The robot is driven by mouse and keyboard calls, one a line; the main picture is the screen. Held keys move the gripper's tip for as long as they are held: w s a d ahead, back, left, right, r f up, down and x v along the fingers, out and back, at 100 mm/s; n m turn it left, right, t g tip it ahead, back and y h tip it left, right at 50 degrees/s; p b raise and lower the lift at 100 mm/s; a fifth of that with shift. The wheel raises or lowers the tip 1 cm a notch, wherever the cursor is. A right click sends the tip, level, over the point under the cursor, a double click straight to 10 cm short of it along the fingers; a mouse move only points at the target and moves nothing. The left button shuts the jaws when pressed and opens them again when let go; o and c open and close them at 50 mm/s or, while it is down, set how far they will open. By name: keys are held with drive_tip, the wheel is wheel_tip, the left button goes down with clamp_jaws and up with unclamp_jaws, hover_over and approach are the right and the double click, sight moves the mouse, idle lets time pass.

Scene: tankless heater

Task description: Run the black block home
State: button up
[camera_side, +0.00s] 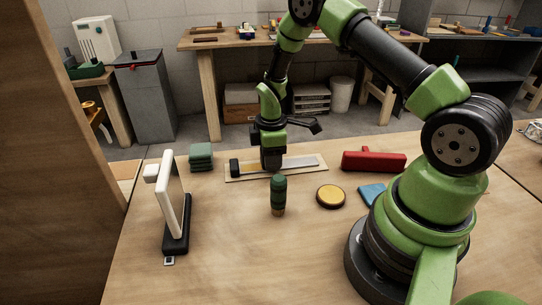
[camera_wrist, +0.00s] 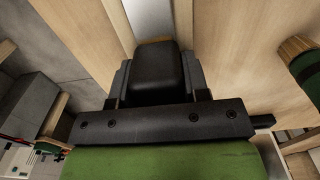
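A pale board (camera_side: 232,178) lies on the table with a light grey rail (camera_side: 300,163) along it. A dark end piece (camera_side: 234,168) stands at the board's left end. My gripper (camera_side: 271,160) points down over the middle of the rail. In the wrist view, the black block (camera_wrist: 155,72) sits between my two fingers, which appear to touch its sides. The rail (camera_wrist: 150,15) runs on beyond the block there. A thin yellowish strip shows at the block's far edge. In the side view my gripper hides most of the block.
A green and dark cylinder (camera_side: 278,195) stands just in front of the board. A yellow disc (camera_side: 331,196), a blue piece (camera_side: 372,193), a red block (camera_side: 374,161), green stacked pads (camera_side: 201,156) and a white upright on a black base (camera_side: 174,208) stand around it.

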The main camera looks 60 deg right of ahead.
sight(308, 161)
clamp_jaws()
drive_tip(key=s+d, duration=0.6)
drive_tip(key=d, duration=0.1)
drive_tip(key=shift+s, duration=0.35)
drive_tip(key=o, duration=1.1)
unclamp_jaws()
drive_tip(key=shift+a, duration=0.1)
wheel_tip(308, 161, up, 10)
